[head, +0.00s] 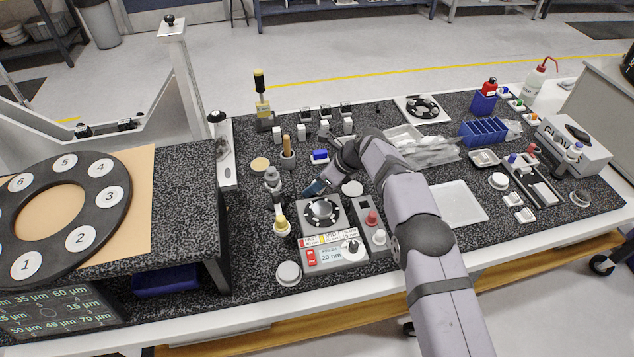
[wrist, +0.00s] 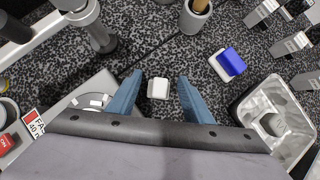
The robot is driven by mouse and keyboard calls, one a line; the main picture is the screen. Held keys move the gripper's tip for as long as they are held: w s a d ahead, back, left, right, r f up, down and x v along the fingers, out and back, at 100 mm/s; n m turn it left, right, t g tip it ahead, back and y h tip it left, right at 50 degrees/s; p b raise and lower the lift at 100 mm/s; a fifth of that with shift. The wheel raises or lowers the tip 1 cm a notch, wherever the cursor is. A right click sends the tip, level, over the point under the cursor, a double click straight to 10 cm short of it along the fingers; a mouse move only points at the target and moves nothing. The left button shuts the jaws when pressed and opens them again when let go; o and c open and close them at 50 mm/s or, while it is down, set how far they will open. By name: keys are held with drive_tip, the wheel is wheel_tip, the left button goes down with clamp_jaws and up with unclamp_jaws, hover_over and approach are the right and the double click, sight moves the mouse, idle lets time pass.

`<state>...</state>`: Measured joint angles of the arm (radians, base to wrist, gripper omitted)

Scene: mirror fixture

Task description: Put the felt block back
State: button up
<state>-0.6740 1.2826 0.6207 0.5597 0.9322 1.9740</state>
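My gripper (head: 318,187) is low over the speckled bench in the head view. In the wrist view its two blue fingers (wrist: 160,92) stand apart, with a small white block (wrist: 158,88) between them and gaps on both sides. A blue-topped block with a white lower part (wrist: 228,63) lies beyond the right finger in the wrist view. It also shows in the head view (head: 320,156), behind my gripper. I cannot tell which block is felt. The white block is not distinguishable in the head view.
A grey cup with a wooden handle (head: 288,158) and a grey metal post (head: 273,180) stand near my gripper. The machine with a dark disc (head: 322,214) is in front. A shiny metal dish (wrist: 275,118) is right in the wrist view.

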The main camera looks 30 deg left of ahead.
drive_tip(key=shift+d+r, duration=0.3)
drive_tip(key=shift+r, duration=0.3)
drive_tip(key=b+v, duration=0.3)
drive_tip(key=v, duration=0.8)
drive_tip(key=shift+d, duration=0.1)
